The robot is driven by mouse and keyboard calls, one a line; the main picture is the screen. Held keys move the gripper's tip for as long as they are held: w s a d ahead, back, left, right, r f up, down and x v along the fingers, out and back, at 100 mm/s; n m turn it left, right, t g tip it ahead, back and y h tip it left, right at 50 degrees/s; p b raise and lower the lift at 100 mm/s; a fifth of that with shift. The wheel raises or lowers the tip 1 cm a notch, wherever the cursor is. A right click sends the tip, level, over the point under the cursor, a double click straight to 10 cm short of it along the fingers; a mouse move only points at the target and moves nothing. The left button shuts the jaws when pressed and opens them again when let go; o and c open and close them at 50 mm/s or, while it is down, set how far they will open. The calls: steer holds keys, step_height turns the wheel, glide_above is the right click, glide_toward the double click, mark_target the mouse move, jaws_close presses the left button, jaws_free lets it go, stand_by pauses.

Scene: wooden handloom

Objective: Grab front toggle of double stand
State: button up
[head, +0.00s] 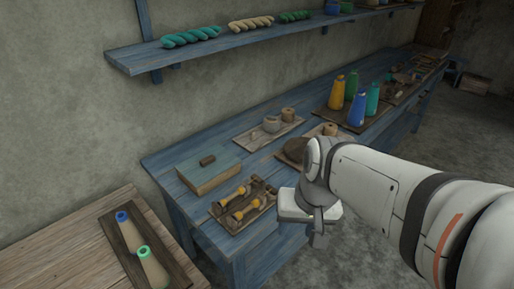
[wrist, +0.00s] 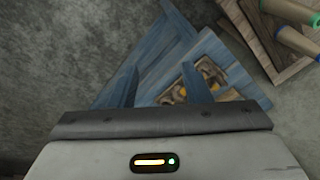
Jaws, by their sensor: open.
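The double stand (head: 220,215) is a small wooden tray-like holder near the front end of the blue bench, with two yellow-orange toggles lying side by side. The front toggle (head: 247,209) is the one nearer the bench's front edge; the rear toggle (head: 236,194) lies behind it. My gripper (head: 318,236) is open and empty, right of the stand and apart from it, seemingly out past the bench's front edge. In the wrist view the stand (wrist: 208,72) shows small beyond my gripper (wrist: 161,82), partly hidden by the right finger.
A teal-topped box (head: 208,172) sits just behind the stand. A wooden table (head: 70,245) with two cones is at lower left. The floor in front is open.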

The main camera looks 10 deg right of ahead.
steer(key=w+a+f+m+g+y+b, duration=0.1)
steer(key=w+a+f+m+y+b, duration=0.3)
steer(key=f+m+y+b, duration=0.35)
steer(key=m+t+b, duration=0.9)
steer(key=m+t, duration=0.3)
steer(key=m, duration=0.8)
glide_toward(274, 190)
steer(key=w+f, duration=0.1)
steer(key=shift+y, duration=0.45)
steer(key=x, duration=0.7)
steer(key=shift+w+a+r, duration=0.1)
steer(key=shift+w+a, duration=0.15)
steer(key=shift+n, duration=0.25)
jaws_close()
